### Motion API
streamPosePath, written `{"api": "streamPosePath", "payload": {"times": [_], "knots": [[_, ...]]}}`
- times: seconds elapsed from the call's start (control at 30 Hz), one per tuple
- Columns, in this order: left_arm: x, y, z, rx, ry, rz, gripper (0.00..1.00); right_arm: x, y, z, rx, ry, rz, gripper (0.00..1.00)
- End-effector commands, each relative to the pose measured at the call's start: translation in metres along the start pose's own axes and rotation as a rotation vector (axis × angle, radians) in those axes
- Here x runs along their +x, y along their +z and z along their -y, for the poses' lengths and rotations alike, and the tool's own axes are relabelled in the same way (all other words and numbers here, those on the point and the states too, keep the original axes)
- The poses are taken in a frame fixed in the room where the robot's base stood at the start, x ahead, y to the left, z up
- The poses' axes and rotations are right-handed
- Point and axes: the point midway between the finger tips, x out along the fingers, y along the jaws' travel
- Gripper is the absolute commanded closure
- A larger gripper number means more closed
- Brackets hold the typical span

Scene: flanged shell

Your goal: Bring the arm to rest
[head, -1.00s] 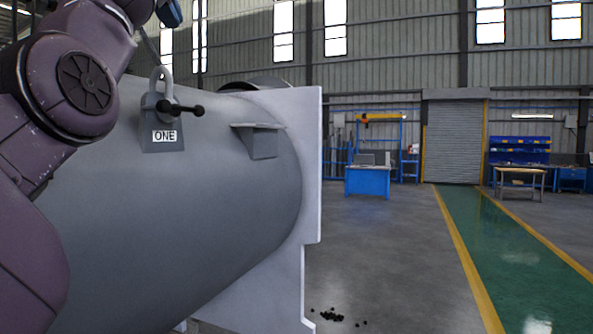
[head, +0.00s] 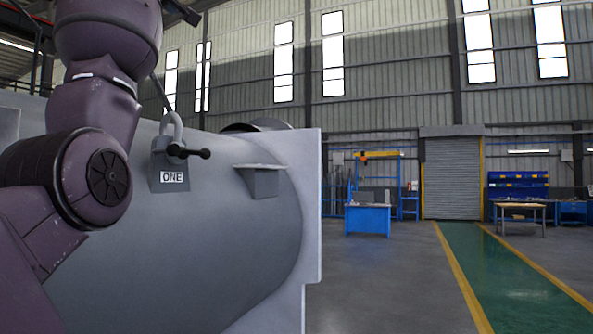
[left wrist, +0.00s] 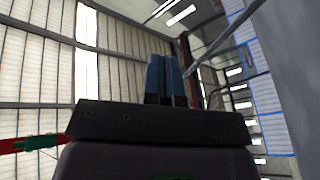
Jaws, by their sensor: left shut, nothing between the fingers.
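My left arm (head: 108,110) rises at the left of the head view, bent upward in front of the grey shell (head: 230,230). My left gripper (left wrist: 166,62) shows in the left wrist view with its two blue fingers upright and together, holding nothing. In the head view only a dark part near the wrist shows at the top edge; the fingertips are out of frame. My right gripper is in neither view.
A grey padlock-shaped piece marked ONE (head: 170,165) with a black handle sits on the shell. A bracket (head: 262,180) and a pale flange (head: 312,200) are to its right. A blue workbench (head: 368,219) stands farther back. The green walkway (head: 500,270) is clear.

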Motion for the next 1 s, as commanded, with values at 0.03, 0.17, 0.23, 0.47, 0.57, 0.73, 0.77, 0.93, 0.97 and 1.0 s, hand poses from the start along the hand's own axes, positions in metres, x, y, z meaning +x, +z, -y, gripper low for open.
{"api": "streamPosePath", "payload": {"times": [0.03,0.17,0.23,0.47,0.57,0.73,0.77,0.93,0.97,1.0], "knots": [[0.004,0.006,0.006,0.041,0.010,-0.033,1.00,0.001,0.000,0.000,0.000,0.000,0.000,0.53],[0.013,0.023,0.021,0.156,0.037,-0.117,1.00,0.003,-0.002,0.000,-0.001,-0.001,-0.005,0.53],[0.020,0.037,0.033,0.223,0.048,-0.158,1.00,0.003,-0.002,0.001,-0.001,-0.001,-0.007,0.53],[0.039,0.108,0.085,0.444,0.072,-0.254,1.00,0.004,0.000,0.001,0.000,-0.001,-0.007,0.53],[0.043,0.144,0.111,0.525,0.080,-0.275,1.00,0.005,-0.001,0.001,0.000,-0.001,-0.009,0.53],[0.045,0.207,0.156,0.641,0.095,-0.288,1.00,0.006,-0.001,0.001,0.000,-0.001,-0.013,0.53],[0.044,0.218,0.164,0.659,0.098,-0.288,1.00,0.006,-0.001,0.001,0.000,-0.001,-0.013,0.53],[0.036,0.280,0.211,0.746,0.111,-0.277,1.00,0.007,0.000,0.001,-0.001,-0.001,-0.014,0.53],[0.033,0.292,0.219,0.760,0.114,-0.272,1.00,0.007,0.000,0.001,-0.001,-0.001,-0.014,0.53],[0.030,0.307,0.230,0.776,0.118,-0.266,1.00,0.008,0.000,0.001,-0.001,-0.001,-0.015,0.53]]}}
